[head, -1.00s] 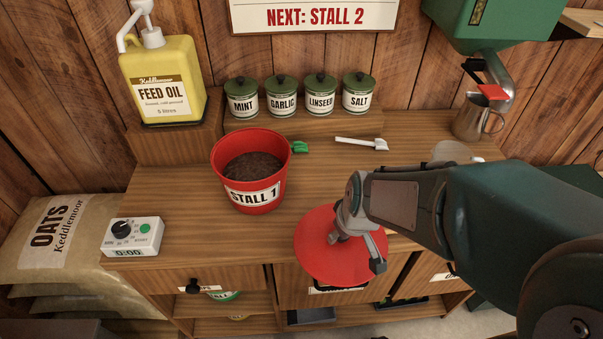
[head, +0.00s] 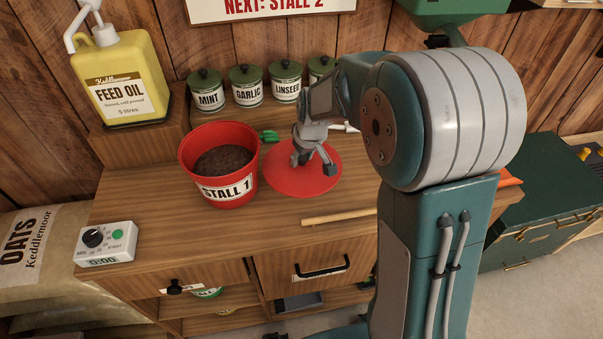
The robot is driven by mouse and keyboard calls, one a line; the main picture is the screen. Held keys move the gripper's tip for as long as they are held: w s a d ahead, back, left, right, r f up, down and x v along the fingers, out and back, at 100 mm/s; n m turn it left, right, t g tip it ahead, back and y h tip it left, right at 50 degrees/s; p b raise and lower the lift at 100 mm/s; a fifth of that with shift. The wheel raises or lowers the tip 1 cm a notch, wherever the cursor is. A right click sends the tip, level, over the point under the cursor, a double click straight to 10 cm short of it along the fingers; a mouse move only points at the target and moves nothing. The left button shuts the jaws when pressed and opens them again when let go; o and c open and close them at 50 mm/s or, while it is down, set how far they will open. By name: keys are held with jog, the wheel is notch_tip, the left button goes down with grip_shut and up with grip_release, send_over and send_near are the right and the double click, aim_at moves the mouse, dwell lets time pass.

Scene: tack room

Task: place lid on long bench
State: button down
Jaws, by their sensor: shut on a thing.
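The lid is a flat red disc (head: 282,182), level and just to the right of the red bucket marked STALL 1 (head: 220,190) in the head view. My gripper (head: 315,162) is shut on the lid's middle from above. I cannot tell whether the lid touches the wooden bench (head: 180,225) or hangs just above it. The bucket stands open, with dark brown feed inside. My arm hides the right part of the bench top.
A yellow feed oil jug (head: 122,85) stands on a raised block at the left. Several green-lidded jars, such as MINT (head: 207,92), line the back. A timer (head: 104,244) sits at the front left corner. A wooden stick (head: 338,217) lies near the front edge.

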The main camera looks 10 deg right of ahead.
aim_at(306, 159)
jog(key=shift+s+d+x, duration=0.1)
jog(key=shift+s+x, duration=0.1)
jog(key=shift+x, duration=0.95)
jog(key=shift+s+d+x, duration=0.15)
jog(key=shift+x, duration=1)
jog(key=shift+s+d+x, duration=0.1)
jog(key=shift+s+x, duration=0.1)
jog(key=shift+x, duration=0.95)
jog(key=shift+f, duration=0.25)
jog(key=shift+c, duration=1.4)
grip_release()
jog(key=v, duration=1.2)
jog(key=shift+r, duration=0.1)
jog(key=s+r+m+t, duration=0.1)
jog(key=s+r, duration=0.2)
jog(key=s, duration=0.5)
jog(key=s+d+r+m+t, duration=0.1)
jog(key=s+r, duration=0.3)
jog(key=s, duration=0.4)
jog(key=s+d+r+m+h, duration=0.1)
jog(key=s+r+m, duration=0.1)
jog(key=s, duration=0.6)
jog(key=shift+d+r+m+t, duration=0.3)
jog(key=shift+r+t, duration=0.1)
jog(key=shift+r, duration=0.4)
